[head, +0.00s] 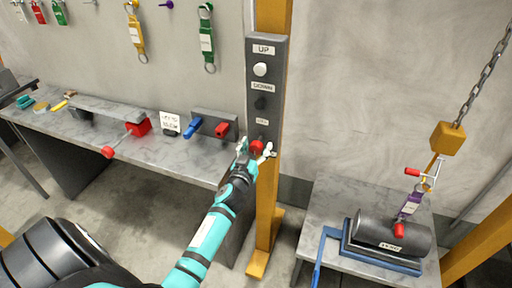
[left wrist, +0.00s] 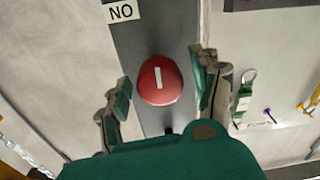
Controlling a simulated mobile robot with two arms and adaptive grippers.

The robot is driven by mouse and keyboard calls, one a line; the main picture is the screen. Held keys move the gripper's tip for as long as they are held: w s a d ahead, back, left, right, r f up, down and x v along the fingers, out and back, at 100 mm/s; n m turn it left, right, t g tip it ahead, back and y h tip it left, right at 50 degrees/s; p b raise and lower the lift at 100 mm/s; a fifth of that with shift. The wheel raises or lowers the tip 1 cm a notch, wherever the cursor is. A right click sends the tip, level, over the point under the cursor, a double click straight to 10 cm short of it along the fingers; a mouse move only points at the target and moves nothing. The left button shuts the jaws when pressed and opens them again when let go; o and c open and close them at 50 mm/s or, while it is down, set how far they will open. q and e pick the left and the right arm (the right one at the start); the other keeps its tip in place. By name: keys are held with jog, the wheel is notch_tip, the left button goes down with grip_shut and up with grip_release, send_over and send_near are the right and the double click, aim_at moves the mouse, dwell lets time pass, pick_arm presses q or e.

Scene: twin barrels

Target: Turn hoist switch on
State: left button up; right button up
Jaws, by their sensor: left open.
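The hoist switch is a round red knob (head: 257,146) at the lower end of a grey control panel (head: 265,80) on an orange post. In the left wrist view the red knob (left wrist: 160,80) shows a white bar that stands nearly upright. A label at the picture's top reads "NO" in that view. My left gripper (head: 256,152) is open at the knob. Its two fingers (left wrist: 160,88) stand on either side of the knob, apart from it in the left wrist view. My right gripper is not in view.
A white button (head: 260,69) and a black button (head: 261,103) sit higher on the panel. A marble bench (head: 90,135) stands left of the post. At right, a grey cylinder (head: 385,232) rests in a blue cradle below an orange hook block (head: 448,138) on a chain.

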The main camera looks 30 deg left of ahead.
pick_arm(q)
jog(key=c, duration=1.2)
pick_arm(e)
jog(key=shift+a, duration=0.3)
